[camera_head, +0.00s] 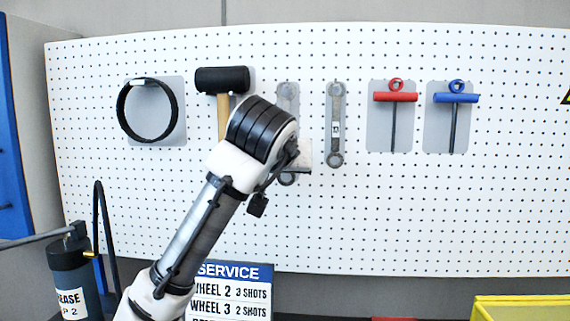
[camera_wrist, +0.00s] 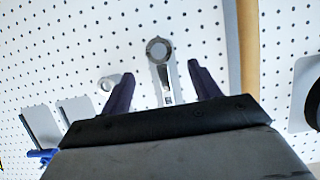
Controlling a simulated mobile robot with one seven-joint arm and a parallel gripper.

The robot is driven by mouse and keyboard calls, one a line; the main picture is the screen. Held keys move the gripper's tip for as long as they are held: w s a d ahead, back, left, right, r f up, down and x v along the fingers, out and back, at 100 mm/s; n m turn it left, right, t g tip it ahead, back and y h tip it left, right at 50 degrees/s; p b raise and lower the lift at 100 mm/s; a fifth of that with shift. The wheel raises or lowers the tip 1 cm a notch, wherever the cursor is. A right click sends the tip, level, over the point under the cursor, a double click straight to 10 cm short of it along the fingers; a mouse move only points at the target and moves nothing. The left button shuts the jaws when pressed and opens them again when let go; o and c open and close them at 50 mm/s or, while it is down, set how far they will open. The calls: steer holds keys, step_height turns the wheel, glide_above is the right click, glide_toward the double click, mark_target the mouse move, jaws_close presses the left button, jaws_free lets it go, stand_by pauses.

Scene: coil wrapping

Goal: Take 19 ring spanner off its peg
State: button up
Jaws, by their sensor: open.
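Two grey ring spanners hang on the pegboard. The left spanner (camera_head: 288,95) is beside the mallet, with its middle hidden behind my arm in the head view. The right spanner (camera_head: 336,120) hangs in full view with a small label; I cannot read a size on either. In the wrist view my gripper (camera_wrist: 160,69) is open, its fingers either side of the left spanner (camera_wrist: 158,50), not visibly closed on it. The right spanner's ring end (camera_wrist: 108,82) shows beyond the left finger. In the head view my gripper is mostly hidden by my wrist.
A black-headed mallet (camera_head: 222,80) hangs close to the left spanner; its handle (camera_wrist: 246,45) runs near my right finger in the wrist view. A black ring (camera_head: 148,138) hangs further left. Red (camera_head: 395,97) and blue (camera_head: 456,97) T-handles hang right. The lower pegboard is bare.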

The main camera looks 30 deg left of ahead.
steer(key=shift+p+x, duration=0.5)
steer(key=shift+x, duration=2)
steer(key=c, duration=1.2)
steer(key=shift+o, duration=0.2)
steer(key=shift+r, duration=0.15)
steer(key=shift+r, duration=0.15)
steer(key=shift+s, duration=0.1)
steer(key=s+d+b, duration=0.2)
steer(key=s+d, duration=0.1)
steer(key=s, duration=0.4)
steer(key=shift+d, duration=0.25)
